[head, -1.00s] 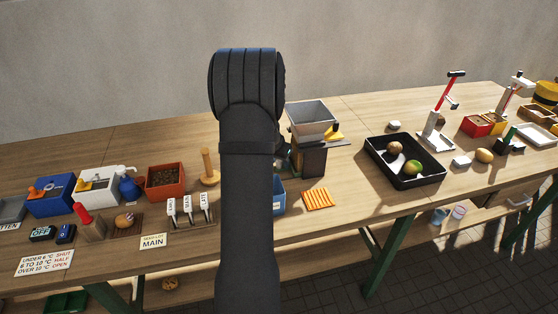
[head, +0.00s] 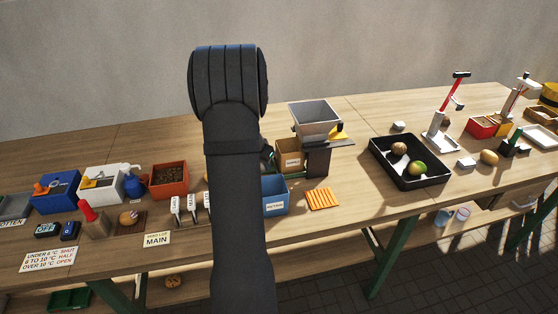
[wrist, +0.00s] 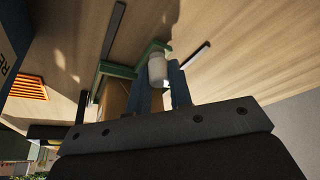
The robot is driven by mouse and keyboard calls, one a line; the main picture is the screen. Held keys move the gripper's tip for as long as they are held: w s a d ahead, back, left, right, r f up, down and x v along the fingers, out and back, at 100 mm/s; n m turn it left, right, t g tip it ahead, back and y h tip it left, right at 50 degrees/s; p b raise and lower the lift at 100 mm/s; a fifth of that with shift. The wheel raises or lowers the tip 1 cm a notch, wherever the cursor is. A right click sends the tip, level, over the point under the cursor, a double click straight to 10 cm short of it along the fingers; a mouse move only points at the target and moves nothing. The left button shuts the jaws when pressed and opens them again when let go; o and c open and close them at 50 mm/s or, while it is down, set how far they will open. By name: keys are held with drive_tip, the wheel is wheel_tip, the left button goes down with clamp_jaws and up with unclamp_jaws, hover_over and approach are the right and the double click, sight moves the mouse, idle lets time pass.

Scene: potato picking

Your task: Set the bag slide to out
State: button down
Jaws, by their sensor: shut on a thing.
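In the wrist view my gripper (wrist: 160,80) is shut on a pale grey knob (wrist: 157,66). The knob stands at a green bracket (wrist: 118,70), which I take to be the bag slide. A tan box (wrist: 113,101) lies close beside my fingers. In the head view my arm hides the gripper and the knob. A brown labelled box (head: 291,157) shows just right of my arm, at the left of the stand under the grey hopper (head: 315,115). A small dark green part (head: 268,155) shows between arm and box.
A blue bin (head: 275,193) stands in front of the brown box, with an orange ribbed mat (head: 323,198) to its right. A yellow handle (head: 337,131) sticks out at the hopper. A black tray (head: 406,175) holds round produce. Levers (head: 190,208) stand left of my arm.

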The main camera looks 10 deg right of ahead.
drive_tip(key=a, duration=0.6)
drive_tip(key=shift+a, duration=0.2)
drive_tip(key=c, duration=1.3)
unclamp_jaws()
drive_tip(key=shift+a, duration=0.15)
drive_tip(key=shift+c, duration=0.2)
drive_tip(key=shift+o, duration=0.2)
drive_tip(key=shift+r, duration=0.1)
drive_tip(key=shift+r, duration=0.25)
drive_tip(key=v, duration=1.6)
drive_tip(key=shift+s+r, duration=0.15)
drive_tip(key=shift+r, duration=0.15)
